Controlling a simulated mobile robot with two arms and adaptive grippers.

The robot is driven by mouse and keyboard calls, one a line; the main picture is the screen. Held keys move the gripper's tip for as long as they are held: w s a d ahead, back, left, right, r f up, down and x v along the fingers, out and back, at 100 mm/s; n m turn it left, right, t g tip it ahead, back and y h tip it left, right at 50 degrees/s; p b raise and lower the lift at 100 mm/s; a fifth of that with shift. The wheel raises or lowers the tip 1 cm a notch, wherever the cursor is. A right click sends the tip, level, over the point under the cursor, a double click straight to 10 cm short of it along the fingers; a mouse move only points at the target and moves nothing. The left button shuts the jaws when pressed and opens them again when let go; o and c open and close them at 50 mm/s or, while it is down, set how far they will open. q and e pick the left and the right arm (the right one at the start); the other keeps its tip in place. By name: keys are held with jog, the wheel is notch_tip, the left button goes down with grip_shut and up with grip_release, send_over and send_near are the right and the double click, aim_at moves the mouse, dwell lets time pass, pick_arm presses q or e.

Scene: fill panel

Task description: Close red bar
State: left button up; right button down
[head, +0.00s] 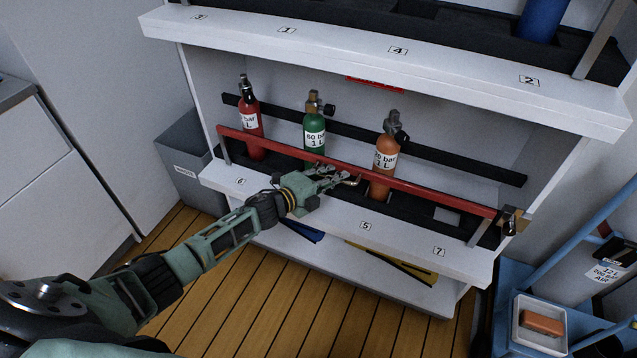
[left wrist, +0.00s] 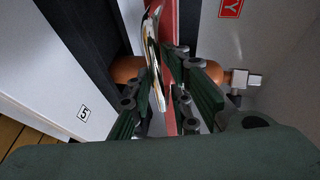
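The red bar (head: 340,165) runs across the front of the lower shelf, in front of the bottles, from a grey bracket at left to a latch (head: 512,220) at right. A curved shiny metal handle (head: 350,182) is at its middle. My left gripper (head: 338,178) is at this handle. In the left wrist view the fingers (left wrist: 168,95) stand apart, with the handle (left wrist: 152,60) and the red bar (left wrist: 171,25) between them. I cannot tell whether they touch either. My right gripper is not in view.
Behind the bar stand a red bottle (head: 249,120), a green bottle (head: 314,130) and an orange bottle (head: 385,160). The upper shelf (head: 340,42) overhangs them. A blue trolley (head: 590,235) is at right, a grey bin (head: 185,160) at left. The wooden floor in front is clear.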

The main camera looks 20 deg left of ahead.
pick_arm(q)
jog(key=v, duration=1.1)
jog(key=shift+s+r, duration=0.15)
jog(key=shift+r, duration=0.05)
